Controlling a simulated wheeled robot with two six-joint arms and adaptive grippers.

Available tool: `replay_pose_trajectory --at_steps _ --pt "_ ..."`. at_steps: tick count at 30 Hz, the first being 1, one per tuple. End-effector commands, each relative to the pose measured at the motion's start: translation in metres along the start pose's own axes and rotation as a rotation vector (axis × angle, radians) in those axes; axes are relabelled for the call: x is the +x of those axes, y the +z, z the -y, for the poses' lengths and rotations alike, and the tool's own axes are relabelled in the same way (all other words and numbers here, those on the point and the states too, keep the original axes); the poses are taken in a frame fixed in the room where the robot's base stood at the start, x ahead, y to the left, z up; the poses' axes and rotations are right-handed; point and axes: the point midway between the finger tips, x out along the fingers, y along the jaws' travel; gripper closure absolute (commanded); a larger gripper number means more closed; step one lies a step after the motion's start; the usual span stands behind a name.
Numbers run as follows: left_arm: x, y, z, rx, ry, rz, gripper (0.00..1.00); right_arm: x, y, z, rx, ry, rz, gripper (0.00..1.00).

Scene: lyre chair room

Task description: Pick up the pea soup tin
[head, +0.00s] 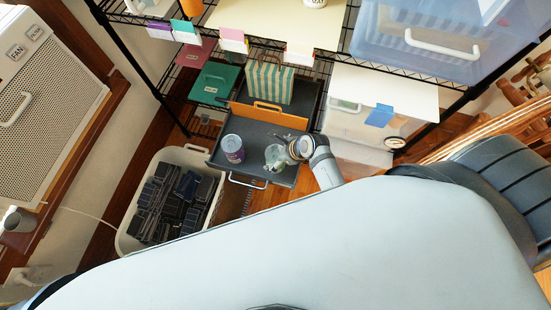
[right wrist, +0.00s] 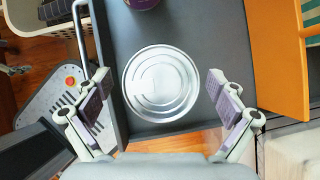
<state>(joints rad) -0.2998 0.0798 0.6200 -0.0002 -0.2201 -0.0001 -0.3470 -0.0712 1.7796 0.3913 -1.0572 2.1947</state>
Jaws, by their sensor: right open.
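A tin with a bare silver lid (right wrist: 162,85) stands upright in an open grey drawer (right wrist: 210,30), seen from above in the right wrist view. Its label is hidden, so I cannot tell whether it is the pea soup. My right gripper (right wrist: 160,92) is open, with one finger on each side of the lid in that view; contact does not show. In the head view my right gripper (head: 275,157) is over the right part of the drawer and largely hides that tin. A purple-labelled tin (head: 233,148) stands to its left. My left gripper is not in view.
An orange divider (head: 268,115) runs along the drawer's back, with a striped item (head: 270,82) behind it. A white bin (head: 126,243) of dark packs stands left of the drawer. A wire shelf (head: 340,52) rises behind, and clear boxes (head: 350,140) stand to the right.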

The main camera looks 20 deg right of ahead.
Motion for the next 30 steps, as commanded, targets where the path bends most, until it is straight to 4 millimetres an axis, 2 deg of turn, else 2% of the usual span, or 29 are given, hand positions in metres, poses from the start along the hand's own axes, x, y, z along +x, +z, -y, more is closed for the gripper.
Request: replay_pose_trajectory --at_steps 3,6,15,30 --pt "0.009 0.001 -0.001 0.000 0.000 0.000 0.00 0.025 -0.006 0.001 0.001 0.001 0.000 0.05" --pt "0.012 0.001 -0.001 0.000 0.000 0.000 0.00 0.038 -0.006 0.001 0.001 0.000 -0.001 0.05" --pt "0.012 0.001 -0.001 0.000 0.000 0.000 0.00 0.043 -0.005 0.001 0.000 -0.001 -0.001 0.05" --pt "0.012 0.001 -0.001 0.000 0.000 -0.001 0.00 0.043 -0.005 0.001 0.000 0.000 -0.001 0.73"
